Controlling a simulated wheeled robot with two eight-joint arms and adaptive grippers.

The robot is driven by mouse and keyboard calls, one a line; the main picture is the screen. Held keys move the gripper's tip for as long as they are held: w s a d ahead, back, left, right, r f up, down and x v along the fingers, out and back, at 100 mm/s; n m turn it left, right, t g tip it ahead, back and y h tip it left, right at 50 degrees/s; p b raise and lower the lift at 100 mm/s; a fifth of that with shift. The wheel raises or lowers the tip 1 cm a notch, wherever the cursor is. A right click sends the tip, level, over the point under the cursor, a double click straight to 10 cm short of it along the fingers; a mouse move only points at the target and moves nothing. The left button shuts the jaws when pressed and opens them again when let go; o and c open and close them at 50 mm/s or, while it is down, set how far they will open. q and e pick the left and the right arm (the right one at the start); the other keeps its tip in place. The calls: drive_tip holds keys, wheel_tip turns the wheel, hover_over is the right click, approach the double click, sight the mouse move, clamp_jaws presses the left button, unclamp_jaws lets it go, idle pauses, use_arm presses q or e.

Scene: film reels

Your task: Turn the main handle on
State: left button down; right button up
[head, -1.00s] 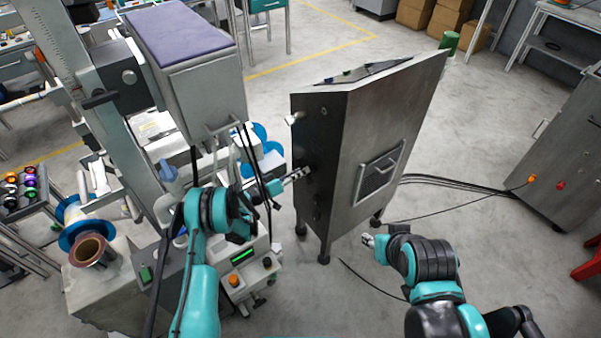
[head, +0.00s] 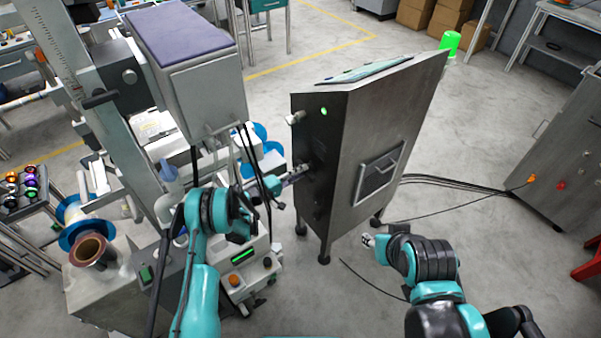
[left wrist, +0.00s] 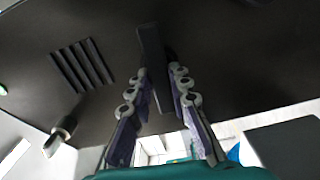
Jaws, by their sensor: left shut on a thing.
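The main handle (left wrist: 151,45) is a dark bar on the dark side panel of the metal cabinet (head: 352,165). In the left wrist view it lies between the fingers of my left gripper (left wrist: 160,82), which is shut on it. In the head view my left gripper (head: 297,174) is at the cabinet's left side, and the handle is mostly hidden there. A small light (head: 324,111) on that side panel glows green. My right gripper (head: 368,240) hangs low in front of the cabinet, apart from it, too small to tell its opening.
The beacon (head: 450,41) behind the cabinet glows green, and the sloped top panel (head: 365,71) is lit. A machine with a purple-topped box (head: 180,40) stands close at left. Cables (head: 450,182) run right across the floor. A grey cabinet (head: 555,150) stands at right.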

use_arm(q)
drive_tip(key=shift+n, duration=0.5)
drive_tip(key=c, duration=1.4)
unclamp_jaws()
drive_tip(key=v, duration=1.2)
drive_tip(key=shift+d, duration=0.1)
